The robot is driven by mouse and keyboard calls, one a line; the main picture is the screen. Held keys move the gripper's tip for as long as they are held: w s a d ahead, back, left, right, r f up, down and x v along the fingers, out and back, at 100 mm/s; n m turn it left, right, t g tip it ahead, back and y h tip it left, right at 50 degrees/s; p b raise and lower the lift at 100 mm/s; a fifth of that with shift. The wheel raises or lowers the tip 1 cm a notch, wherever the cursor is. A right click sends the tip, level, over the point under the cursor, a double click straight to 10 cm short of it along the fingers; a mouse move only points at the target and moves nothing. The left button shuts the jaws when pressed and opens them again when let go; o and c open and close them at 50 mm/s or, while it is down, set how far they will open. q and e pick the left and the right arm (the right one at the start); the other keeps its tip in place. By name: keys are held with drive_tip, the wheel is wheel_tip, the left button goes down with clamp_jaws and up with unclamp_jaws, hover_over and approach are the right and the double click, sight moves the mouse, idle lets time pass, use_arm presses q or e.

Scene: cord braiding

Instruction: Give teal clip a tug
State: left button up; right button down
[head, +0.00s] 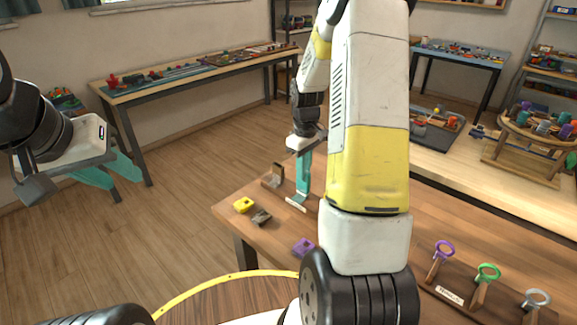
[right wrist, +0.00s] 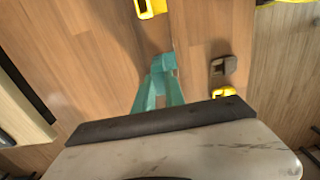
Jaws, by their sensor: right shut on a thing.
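My right gripper (head: 301,194) reaches down to the far left part of the wooden table, its teal fingers close together. In the right wrist view its fingers (right wrist: 160,76) converge and are shut on a small teal piece, the teal clip (right wrist: 164,61). Clip and fingers are nearly the same colour, so their border is hard to make out. In the head view the clip cannot be told apart from the fingers. My left gripper (head: 109,171) is open and empty, in the air left of the table.
A yellow clip (head: 243,204), a dark grey clip (head: 261,217) and a purple clip (head: 304,247) lie on the table. Purple (head: 444,249), green (head: 488,271) and grey (head: 537,298) rings stand at the right. A round wooden stand with coloured spools (head: 543,126) is behind. My right arm hides the table's middle.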

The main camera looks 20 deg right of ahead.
drive_tip(key=shift+f, duration=0.1)
idle(0.4)
drive_tip(key=c, duration=1.3)
unclamp_jaws()
drive_tip(key=o, duration=0.3)
drive_tip(key=shift+r, duration=3.05)
